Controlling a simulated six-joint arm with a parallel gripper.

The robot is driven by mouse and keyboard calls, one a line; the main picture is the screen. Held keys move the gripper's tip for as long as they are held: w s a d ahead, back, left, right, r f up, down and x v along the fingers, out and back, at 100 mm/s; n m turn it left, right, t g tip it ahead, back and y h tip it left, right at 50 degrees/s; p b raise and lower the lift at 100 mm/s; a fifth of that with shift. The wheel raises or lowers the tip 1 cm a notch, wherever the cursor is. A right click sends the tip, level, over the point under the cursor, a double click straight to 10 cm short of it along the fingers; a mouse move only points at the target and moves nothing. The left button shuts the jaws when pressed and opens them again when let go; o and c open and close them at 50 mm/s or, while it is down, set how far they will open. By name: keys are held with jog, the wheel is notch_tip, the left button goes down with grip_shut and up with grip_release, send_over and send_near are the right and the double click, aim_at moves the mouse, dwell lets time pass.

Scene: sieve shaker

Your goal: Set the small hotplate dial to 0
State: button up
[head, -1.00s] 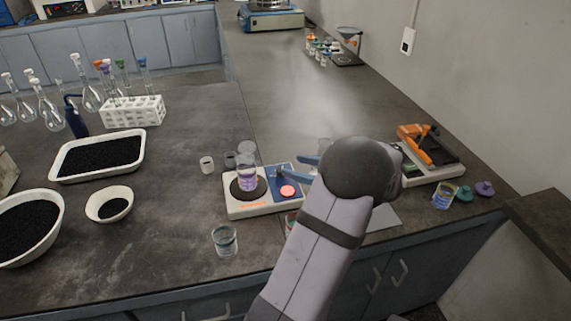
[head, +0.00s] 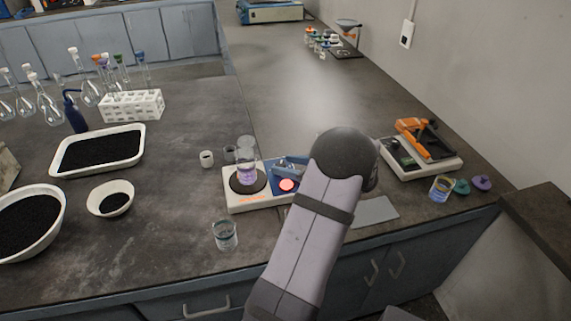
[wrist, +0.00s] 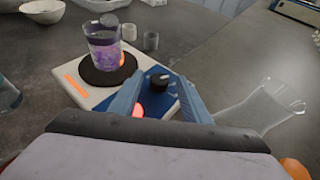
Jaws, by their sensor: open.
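The small hotplate (head: 232,205) is a white unit with a blue control panel at its right end. A glass beaker of purple liquid (head: 247,174) stands on its dark round plate. In the wrist view, the black dial (wrist: 158,80) with a pale mark on top sits on the blue panel; I cannot read its setting. A glowing red-orange light (head: 287,185) is on the panel. My gripper (wrist: 156,92) is open, its two blue fingers pointing at the panel with the dial between and just beyond their tips. Any contact cannot be told. My arm partly hides the panel in the head view.
A glass beaker (head: 225,235) stands in front of the hotplate. Small cups (head: 207,158) stand behind it. In the wrist view a clear glass vessel (wrist: 262,105) is close to the right finger. An orange-and-white device (head: 420,150) stands to the right.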

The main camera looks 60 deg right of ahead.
jog(key=shift+w+f, duration=0.2)
jog(key=shift+w, duration=0.2)
jog(key=c, duration=1)
jog(key=shift+c, duration=0.2)
jog(key=shift+d, duration=0.1)
jog(key=shift+d+r+n+y+p, duration=0.15)
jog(key=shift+n+y+p, duration=0.25)
jog(key=shift+n+y, duration=0.25)
jog(key=shift+d+n+y, duration=0.1)
jog(key=shift+n+y, duration=0.75)
jog(key=shift+y, duration=0.3)
